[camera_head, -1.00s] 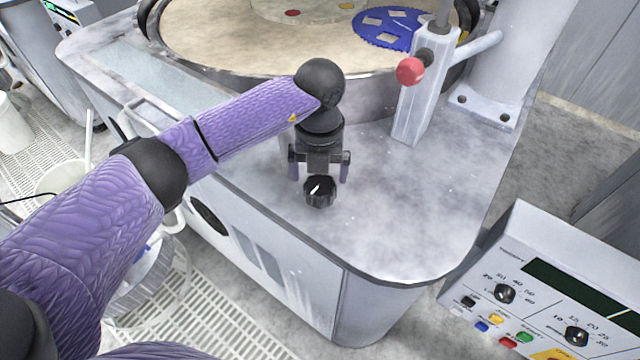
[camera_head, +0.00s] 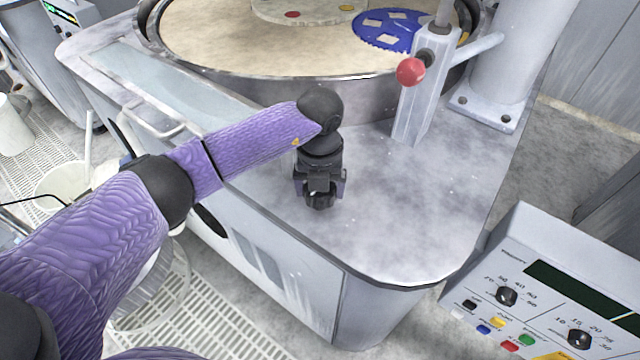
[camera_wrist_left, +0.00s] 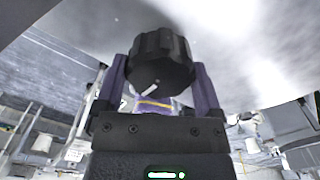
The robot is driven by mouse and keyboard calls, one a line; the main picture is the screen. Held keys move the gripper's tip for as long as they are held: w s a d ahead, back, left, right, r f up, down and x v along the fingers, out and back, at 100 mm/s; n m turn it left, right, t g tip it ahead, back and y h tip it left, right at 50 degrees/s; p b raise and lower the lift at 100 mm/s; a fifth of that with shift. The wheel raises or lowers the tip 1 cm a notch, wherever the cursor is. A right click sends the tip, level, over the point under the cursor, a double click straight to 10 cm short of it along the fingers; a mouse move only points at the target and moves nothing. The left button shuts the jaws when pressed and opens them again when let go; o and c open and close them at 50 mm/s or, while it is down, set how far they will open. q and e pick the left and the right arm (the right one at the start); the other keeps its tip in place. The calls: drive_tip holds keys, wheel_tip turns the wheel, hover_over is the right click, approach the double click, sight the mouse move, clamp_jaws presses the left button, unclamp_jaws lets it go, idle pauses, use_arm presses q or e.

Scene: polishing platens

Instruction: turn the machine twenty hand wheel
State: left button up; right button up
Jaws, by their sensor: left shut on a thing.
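The hand wheel is a small black fluted knob (camera_head: 319,201) on the grey machine top, near its front corner. In the head view my left gripper (camera_head: 320,193) reaches down over it and hides most of it. In the left wrist view the knob (camera_wrist_left: 160,58) with its white pointer mark sits between the two purple fingers of the left gripper (camera_wrist_left: 160,80), which are shut on its sides. My right gripper is not in view.
A grey post with a red ball handle (camera_head: 410,71) stands behind and right of the knob. The round platen (camera_head: 250,50) with a blue toothed disc (camera_head: 388,30) lies at the back. A control panel (camera_head: 560,285) stands at lower right.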

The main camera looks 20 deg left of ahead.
use_arm(q)
drive_tip(key=m+b, duration=0.1)
drive_tip(key=m, duration=0.3)
drive_tip(key=m+b, duration=0.1)
drive_tip(key=m, duration=0.3)
drive_tip(key=shift+m+b, duration=0.35)
drive_tip(key=shift+m, duration=0.05)
drive_tip(key=m+b, duration=0.1)
drive_tip(key=m, duration=0.3)
drive_tip(key=shift+b, duration=0.4)
drive_tip(key=m+b, duration=0.1)
drive_tip(key=m, duration=0.3)
drive_tip(key=shift+w+b, duration=0.1)
drive_tip(key=shift+b, duration=0.2)
drive_tip(key=shift+r+m, duration=0.1)
drive_tip(key=shift+m, duration=0.4)
drive_tip(key=o, duration=1)
drive_tip(key=shift+a, duration=0.1)
wheel_tip(320, 180, up, 10)
drive_tip(key=shift+f+p, duration=0.1)
drive_tip(key=shift+p, duration=0.45)
